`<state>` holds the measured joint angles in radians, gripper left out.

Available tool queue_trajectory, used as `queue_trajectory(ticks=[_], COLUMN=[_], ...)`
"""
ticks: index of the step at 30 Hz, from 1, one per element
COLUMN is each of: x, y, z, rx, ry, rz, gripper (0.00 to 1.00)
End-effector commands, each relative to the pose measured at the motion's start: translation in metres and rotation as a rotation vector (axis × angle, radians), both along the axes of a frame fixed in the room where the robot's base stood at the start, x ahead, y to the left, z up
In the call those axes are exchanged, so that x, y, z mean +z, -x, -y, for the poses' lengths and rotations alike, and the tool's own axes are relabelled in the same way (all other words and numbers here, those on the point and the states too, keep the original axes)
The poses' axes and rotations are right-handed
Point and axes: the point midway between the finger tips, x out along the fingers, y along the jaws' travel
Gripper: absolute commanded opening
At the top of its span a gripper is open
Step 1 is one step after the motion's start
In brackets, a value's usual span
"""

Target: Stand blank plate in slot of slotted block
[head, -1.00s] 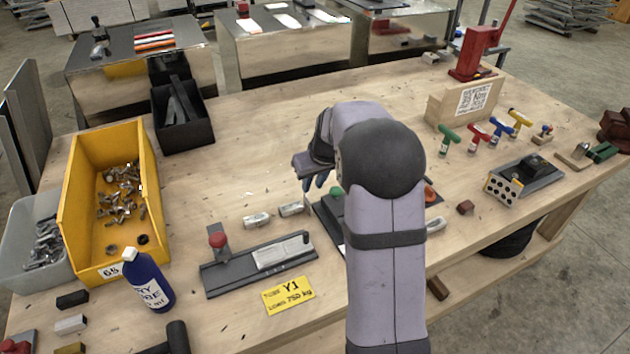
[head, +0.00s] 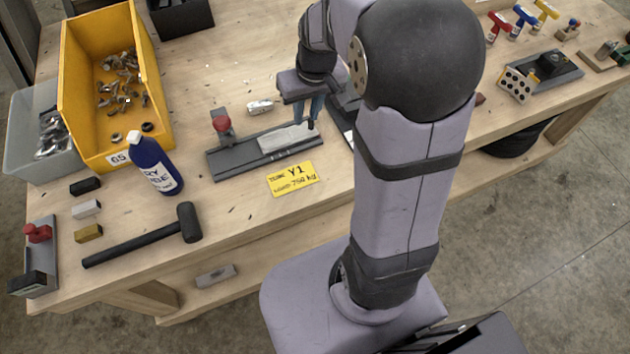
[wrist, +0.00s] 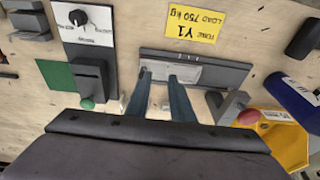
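A light grey blank plate (head: 287,137) lies flat on a dark grey fixture (head: 228,164) with a red-knobbed clamp at one end. In the wrist view the plate (wrist: 190,72) lies under and between my fingertips. My gripper (head: 308,122) points down over the plate's right end; its two blue fingers are apart. It also shows in the wrist view (wrist: 160,76) with an empty gap between the fingers. I cannot tell whether they touch the plate. A dark grey block (wrist: 90,78) stands left of the gripper in the wrist view; I cannot make out a slot for certain.
A yellow card (head: 292,179) lies in front of the fixture. A blue bottle (head: 155,165), a yellow bin (head: 88,75) and a hammer (head: 140,242) are to the left. A small metal piece (head: 260,107) lies behind the fixture. My arm hides part of the bench's middle.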

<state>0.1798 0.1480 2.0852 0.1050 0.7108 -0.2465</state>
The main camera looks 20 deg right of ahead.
Motion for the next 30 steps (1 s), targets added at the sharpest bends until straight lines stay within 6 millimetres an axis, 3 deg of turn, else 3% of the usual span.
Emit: queue_trajectory(ticks=[1, 6, 9, 12, 15, 18, 30], x=[-0.005, -0.024, -0.033, -0.039, -0.041, -0.042, -0.043], y=[0.026, 0.102, 0.135, 0.155, 0.165, 0.167, 0.163], z=[-0.014, -0.041, -0.048, -0.051, -0.052, -0.052, -0.051], rx=[0.008, 0.008, 0.006, 0.005, 0.004, 0.003, 0.000], ry=[0.001, 0.013, 0.022, 0.030, 0.034, 0.034, 0.036], rz=[-0.033, -0.130, -0.170, -0.195, -0.207, -0.210, -0.201], gripper=[0.21, 0.21, 0.21, 0.21, 0.21, 0.08, 0.08])
